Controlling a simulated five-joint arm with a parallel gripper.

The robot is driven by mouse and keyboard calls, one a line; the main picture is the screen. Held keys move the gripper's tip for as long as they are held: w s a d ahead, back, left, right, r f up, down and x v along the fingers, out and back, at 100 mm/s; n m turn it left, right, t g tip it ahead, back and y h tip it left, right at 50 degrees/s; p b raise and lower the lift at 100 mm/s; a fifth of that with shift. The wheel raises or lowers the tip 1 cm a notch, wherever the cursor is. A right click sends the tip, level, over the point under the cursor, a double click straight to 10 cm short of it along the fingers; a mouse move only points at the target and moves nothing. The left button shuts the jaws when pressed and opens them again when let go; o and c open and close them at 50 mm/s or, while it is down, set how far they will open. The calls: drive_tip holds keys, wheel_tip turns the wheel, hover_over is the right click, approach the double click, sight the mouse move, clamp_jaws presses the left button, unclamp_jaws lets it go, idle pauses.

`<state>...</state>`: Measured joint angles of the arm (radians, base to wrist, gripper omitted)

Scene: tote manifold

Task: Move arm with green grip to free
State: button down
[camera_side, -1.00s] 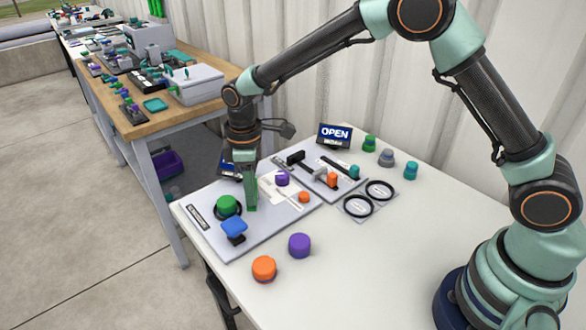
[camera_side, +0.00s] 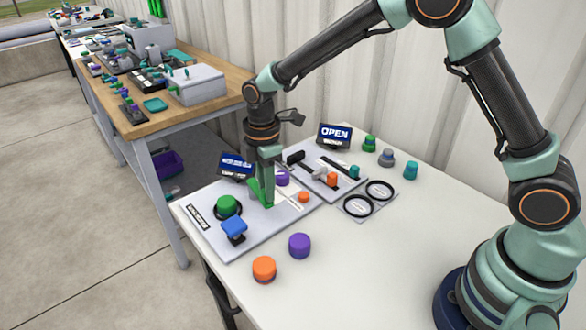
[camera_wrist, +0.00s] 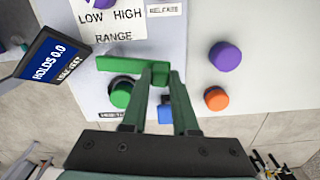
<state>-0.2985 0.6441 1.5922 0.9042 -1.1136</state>
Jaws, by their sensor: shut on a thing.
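A bright green grip (camera_side: 264,198) stands on the pale panel (camera_side: 262,230), right of the green knob. It shows as a green bar (camera_wrist: 122,64) running left from my fingertips in the wrist view. My gripper (camera_side: 266,190) points down with its fingers (camera_wrist: 160,72) closed on this grip. The rest of its arm is hidden, and I cannot read any "free" mark. The green knob (camera_side: 228,205) sits in a black ring, also seen in the wrist view (camera_wrist: 121,93). A card reading "LOW HIGH RANGE" (camera_wrist: 110,20) lies beyond the bar.
A blue block (camera_side: 234,228) is at the panel's front. A purple knob (camera_side: 300,244) and an orange knob (camera_side: 264,268) stand on the bare table in front. A slider board (camera_side: 318,172) and an "OPEN" screen (camera_side: 335,136) are behind. A "HOLDS 0.0" screen (camera_wrist: 50,62) stands left.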

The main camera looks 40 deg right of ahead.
drive_tip(key=shift+r, duration=0.1)
drive_tip(key=c, duration=0.7)
unclamp_jaws()
wheel_tip(320, 180, up, 12)
drive_tip(key=s+d+r+m+t, duration=0.1)
drive_tip(key=s+d+m+t, duration=0.1)
drive_tip(key=s+d+m, duration=0.2)
drive_tip(key=s+d+r+m+t, duration=0.1)
drive_tip(key=s+d+r+m, duration=0.1)
drive_tip(key=s+d+m, duration=0.3)
drive_tip(key=s+d+r+m+t, duration=0.2)
drive_tip(key=s+d+m, duration=0.2)
drive_tip(key=s+m, duration=0.3)
drive_tip(key=shift+d+r+t, duration=0.15)
drive_tip(key=shift+d+t, duration=0.15)
drive_tip(key=shift+d, duration=0.05)
